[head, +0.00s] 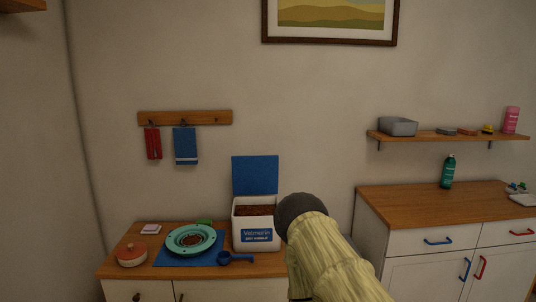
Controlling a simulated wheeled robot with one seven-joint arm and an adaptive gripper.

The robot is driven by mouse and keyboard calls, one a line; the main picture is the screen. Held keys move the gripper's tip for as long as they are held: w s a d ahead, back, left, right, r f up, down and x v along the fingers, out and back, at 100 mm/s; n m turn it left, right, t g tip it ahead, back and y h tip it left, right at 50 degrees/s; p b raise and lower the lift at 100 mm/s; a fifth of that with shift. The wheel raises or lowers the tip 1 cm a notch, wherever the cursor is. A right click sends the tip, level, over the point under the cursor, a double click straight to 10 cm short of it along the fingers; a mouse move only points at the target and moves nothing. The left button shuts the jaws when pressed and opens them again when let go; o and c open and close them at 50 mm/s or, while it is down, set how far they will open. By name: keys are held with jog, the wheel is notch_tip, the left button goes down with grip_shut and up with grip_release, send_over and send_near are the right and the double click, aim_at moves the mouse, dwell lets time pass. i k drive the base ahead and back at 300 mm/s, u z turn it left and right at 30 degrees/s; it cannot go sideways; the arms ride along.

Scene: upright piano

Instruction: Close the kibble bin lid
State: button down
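The kibble bin (256,238) is a white box with a blue label, standing on the wooden top of the left cabinet. Brown kibble (254,210) shows inside it. Its blue lid (255,175) stands upright at the back edge, so the bin is open. My arm, in a pale yellow ribbed sleeve with a dark rounded joint, rises from the bottom just right of the bin and overlaps its right edge in the picture. My gripper is not visible in the head view.
A second cabinet (440,207) stands right, under a shelf (450,139).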

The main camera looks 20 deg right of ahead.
aim_at(252, 174)
jog(key=z, duration=0.75)
jog(key=i, duration=1.4)
jog(key=u, duration=0.2)
